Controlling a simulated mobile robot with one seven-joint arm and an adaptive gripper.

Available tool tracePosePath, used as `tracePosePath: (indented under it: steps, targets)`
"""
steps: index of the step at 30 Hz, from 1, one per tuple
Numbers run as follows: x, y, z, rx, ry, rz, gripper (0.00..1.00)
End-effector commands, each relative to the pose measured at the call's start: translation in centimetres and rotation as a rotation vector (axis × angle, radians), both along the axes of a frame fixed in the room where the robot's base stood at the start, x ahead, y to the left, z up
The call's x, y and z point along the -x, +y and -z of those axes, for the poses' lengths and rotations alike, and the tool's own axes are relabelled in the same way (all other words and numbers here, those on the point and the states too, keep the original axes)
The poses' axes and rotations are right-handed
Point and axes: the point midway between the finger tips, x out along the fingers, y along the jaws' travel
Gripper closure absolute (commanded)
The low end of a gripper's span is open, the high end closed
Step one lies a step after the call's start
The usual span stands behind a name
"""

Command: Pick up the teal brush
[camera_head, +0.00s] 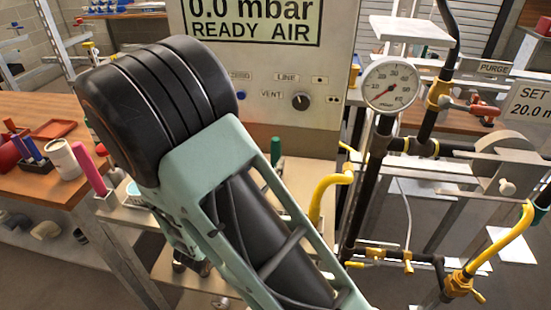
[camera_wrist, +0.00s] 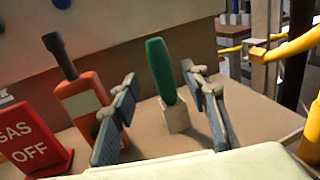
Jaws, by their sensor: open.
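The teal brush (camera_wrist: 161,70) stands upright on a tan surface in the wrist view, its green handle up and its pale lower part (camera_wrist: 174,115) down. My gripper (camera_wrist: 159,74) is open, with one dark finger on each side of the brush in the picture. Gaps show between the handle and both fingers; how far the brush lies beyond the fingertips is hard to tell. In the head view a small teal piece (camera_head: 275,151), apparently the brush handle, shows beside my arm. My gripper is hidden there.
An orange-red bottle with a dark nozzle (camera_wrist: 80,100) stands close left of my left finger. A red "GAS OFF" sign (camera_wrist: 30,137) is further left. Yellow piping (camera_wrist: 285,47) is at right. A grey control panel (camera_head: 265,85) rises behind.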

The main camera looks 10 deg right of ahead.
Motion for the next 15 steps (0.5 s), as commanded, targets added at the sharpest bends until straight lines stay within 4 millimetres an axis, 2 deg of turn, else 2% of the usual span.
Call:
tracePosePath:
  steps: [9, 15]
  targets:
    - [-2.9, -2.7, 0.0, -0.001, 0.000, 0.004, 0.59]
    - [-4.2, -3.5, 0.0, -0.001, 0.001, 0.000, 0.59]
